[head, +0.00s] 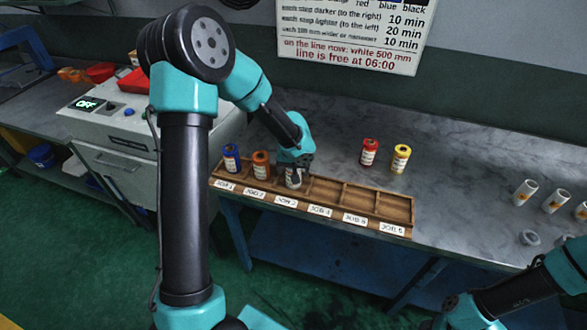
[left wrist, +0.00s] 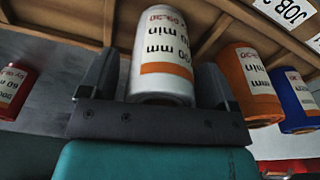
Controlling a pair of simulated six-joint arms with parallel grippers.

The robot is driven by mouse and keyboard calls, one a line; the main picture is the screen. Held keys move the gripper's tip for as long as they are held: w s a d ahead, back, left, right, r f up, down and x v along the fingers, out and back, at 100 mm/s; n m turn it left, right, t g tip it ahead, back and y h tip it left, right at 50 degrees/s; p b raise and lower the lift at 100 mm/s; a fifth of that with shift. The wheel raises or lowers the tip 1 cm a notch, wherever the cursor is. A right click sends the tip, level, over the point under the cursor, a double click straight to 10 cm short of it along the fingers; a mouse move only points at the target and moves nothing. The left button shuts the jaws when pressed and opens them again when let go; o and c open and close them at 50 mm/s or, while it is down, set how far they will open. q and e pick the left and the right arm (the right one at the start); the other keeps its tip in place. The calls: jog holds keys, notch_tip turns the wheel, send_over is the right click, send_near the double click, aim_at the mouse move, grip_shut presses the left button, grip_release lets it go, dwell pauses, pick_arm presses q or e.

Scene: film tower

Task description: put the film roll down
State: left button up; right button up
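A white film roll (left wrist: 162,60) with orange bands stands at the JOB 3 place of the wooden rack (head: 321,191). In the head view its label (head: 293,178) shows below my left gripper (head: 295,165). In the left wrist view the roll is between the two fingers of my left gripper (left wrist: 160,80). The fingers look open, with a narrow gap at the left finger; the gap at the right finger is hard to make out. The roll appears upright and level with its neighbours. My right gripper (head: 448,322) is only partly in view at the bottom right, its fingers unclear.
A blue roll (head: 231,158) and an orange roll (head: 261,165) stand at JOB 1 and JOB 2. Red (head: 369,152) and yellow (head: 400,158) rolls stand on the table behind the rack. White rolls (head: 524,192) stand at the right. JOB 4 to JOB 6 are empty.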

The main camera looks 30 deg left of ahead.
pick_arm(q)
jog(key=shift+r, duration=0.1)
jog(key=r, duration=0.4)
jog(key=s+r, duration=0.1)
jog(key=r, duration=0.7)
jog(key=shift+s+d, duration=0.15)
jog(key=shift+d, duration=0.15)
dwell(0.3)
